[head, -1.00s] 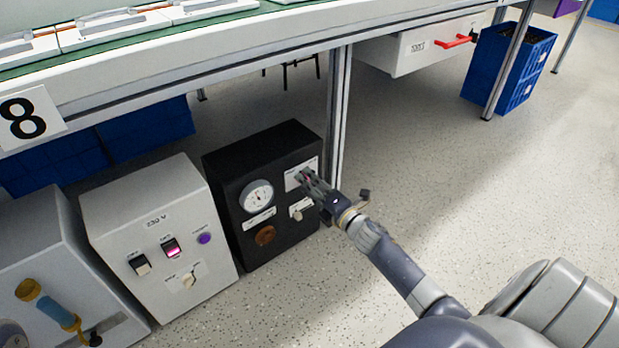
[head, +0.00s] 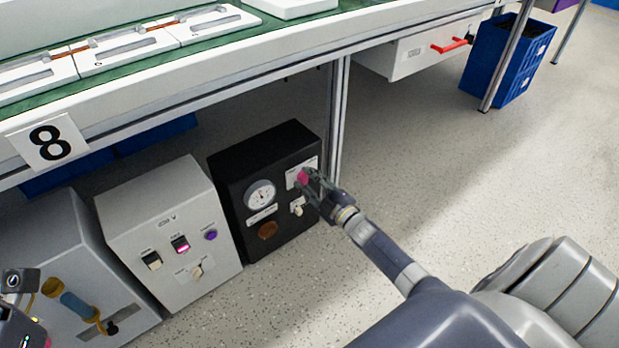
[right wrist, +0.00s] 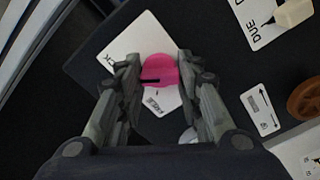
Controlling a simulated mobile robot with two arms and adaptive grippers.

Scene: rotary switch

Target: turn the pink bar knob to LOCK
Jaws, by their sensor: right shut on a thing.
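The pink bar knob (head: 303,177) is on a white plate at the upper right of the black box's front (head: 283,232). My right gripper (head: 311,182) is at this knob, with a finger on each side. In the right wrist view the pink knob (right wrist: 158,72) sits between the fingers of the right gripper (right wrist: 158,76), shut on it. A dark line crosses the knob. The plate (right wrist: 124,48) shows letters ending in "CK" left of the knob and another label below it, partly covered. A dark part at the lower left edge may be my left arm; its fingers cannot be made out.
The black box also has a gauge (head: 260,195), a brown round knob (head: 267,230) and a pale knob (head: 297,209). A grey switch box (head: 160,205) stands to its left. The workbench (head: 200,95) overhangs behind, with a metal leg (head: 338,120).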

